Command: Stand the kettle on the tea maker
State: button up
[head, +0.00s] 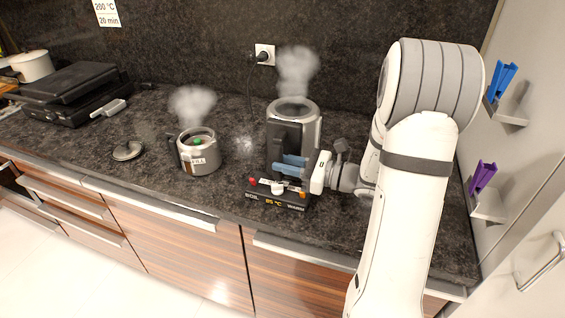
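The tall steel kettle (308,128) with a dark handle stands upright at the tea maker (270,202), with steam rising from its open top. The tea maker's front panel shows a red button, a white knob and the lit reading "85 °C". The kettle seems to be on or just above the tea maker; its underside is hidden, so I cannot tell if it is seated. My gripper (292,167) comes in from the right. Its blue fingers are at the lower part of the kettle's handle, and whether they are closed on it is unclear.
A smaller steel pot (203,160) with a label and a green spot inside steams to the left. A round dark lid (128,151) lies farther left. A black grill (75,92) stands at the back left. The counter front between pot and tea maker is clear.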

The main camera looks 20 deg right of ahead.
jog(key=o, duration=0.4)
jog(key=shift+r, duration=0.1)
jog(key=b+v, duration=0.1)
jog(key=v, duration=1.1)
jog(key=s+a+f+n+g+h, duration=0.2)
jog(key=s+a+n+g+h, duration=0.3)
jog(key=s+a+n+g, duration=0.65)
jog(key=s+n+t+h, duration=0.1)
jog(key=n+h, duration=0.2)
jog(key=n, duration=0.1)
jog(key=s+r+n+t+h, duration=0.1)
jog(key=n+h, duration=0.2)
jog(key=n, duration=0.1)
jog(key=s+r+n+t+h, duration=0.1)
jog(key=n+t+h, duration=0.1)
jog(key=n+h, duration=0.2)
jog(key=shift+s+d+n, duration=0.15)
jog(key=shift+n, duration=0.2)
